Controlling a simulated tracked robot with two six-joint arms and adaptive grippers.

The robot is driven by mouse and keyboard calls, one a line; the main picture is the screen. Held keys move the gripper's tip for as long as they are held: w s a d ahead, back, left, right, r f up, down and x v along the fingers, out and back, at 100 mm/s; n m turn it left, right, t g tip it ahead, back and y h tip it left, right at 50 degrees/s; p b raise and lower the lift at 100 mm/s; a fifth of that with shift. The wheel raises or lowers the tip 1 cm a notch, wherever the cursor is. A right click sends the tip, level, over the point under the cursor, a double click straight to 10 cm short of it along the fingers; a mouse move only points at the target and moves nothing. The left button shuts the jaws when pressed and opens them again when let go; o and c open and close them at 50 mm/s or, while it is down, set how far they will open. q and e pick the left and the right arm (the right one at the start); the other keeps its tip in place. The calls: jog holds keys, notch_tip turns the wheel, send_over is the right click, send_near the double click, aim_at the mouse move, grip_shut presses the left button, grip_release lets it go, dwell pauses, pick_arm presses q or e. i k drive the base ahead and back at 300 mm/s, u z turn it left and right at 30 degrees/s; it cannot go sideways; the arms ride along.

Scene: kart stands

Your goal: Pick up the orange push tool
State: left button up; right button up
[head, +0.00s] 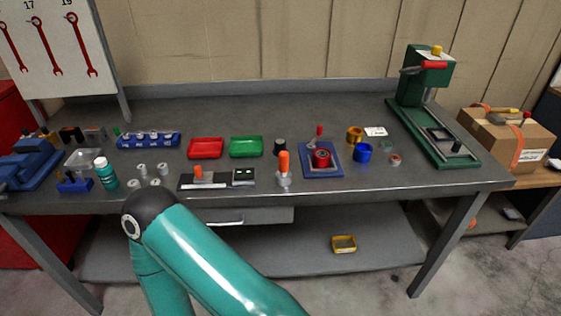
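An upright tool with an orange handle (284,162) and a pale metal base stands near the front edge of the grey workbench (340,197), right of centre. It looks like the orange push tool. A second, smaller orange piece (198,173) sits on a dark and light plate to its left. One of my teal arms reaches up in front of the bench's front edge, with its dark joint below the bench's left half. Neither gripper shows, and no gripper is seen at the orange tool.
A blue fixture with a red ring (321,158) stands close right of the orange tool. A small black box (243,177) is to its left. Red (206,148) and green (246,146) trays lie behind. A green press (430,90) stands at the right. The bench's back strip is clear.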

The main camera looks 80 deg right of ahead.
aim_at(283, 176)
jog(key=k, duration=1.25)
jog(key=z, duration=0.5)
jog(key=i, duration=1)
jog(key=z, duration=0.75)
